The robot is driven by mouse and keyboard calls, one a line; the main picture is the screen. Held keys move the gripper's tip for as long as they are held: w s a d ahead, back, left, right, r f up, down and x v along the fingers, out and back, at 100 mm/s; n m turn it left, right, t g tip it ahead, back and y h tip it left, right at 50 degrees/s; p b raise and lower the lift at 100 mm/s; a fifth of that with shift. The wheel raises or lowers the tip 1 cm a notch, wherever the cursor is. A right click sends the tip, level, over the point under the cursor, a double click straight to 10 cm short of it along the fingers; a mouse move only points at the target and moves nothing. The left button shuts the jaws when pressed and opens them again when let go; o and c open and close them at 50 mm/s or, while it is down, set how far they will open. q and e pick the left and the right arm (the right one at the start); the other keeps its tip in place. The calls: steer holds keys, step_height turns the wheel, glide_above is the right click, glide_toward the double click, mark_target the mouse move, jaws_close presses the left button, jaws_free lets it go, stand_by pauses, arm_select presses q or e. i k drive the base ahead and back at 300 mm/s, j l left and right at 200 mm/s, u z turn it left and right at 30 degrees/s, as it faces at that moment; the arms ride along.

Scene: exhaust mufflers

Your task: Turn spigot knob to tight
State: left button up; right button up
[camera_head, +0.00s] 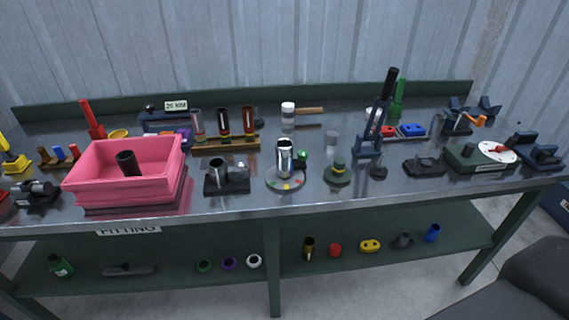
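No label in view marks a spigot knob, so I cannot tell for sure which part it is. A shiny chrome cylinder (285,157) stands upright on a round plate (285,183) with coloured marks, near the bench's front middle. A small green knob (302,155) shows at its right side. Further right, a white dial (497,152) with a red pointer or knob sits on a dark green box (466,164). The dial's markings are too small to read. Neither of my grippers is in view.
A pink bin (88,186) holding a dark tube stands at the left front. A dark block with a cylinder (226,178) and a green stepped piece (337,174) flank the chrome cylinder. A tall dark post fixture (378,125) stands behind right. The lower shelf (190,285) holds loose parts.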

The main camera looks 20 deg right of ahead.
mark_target(302, 155)
steer(key=l+u, duration=0.2)
steer(key=l, duration=2.9)
steer(key=i, duration=0.05)
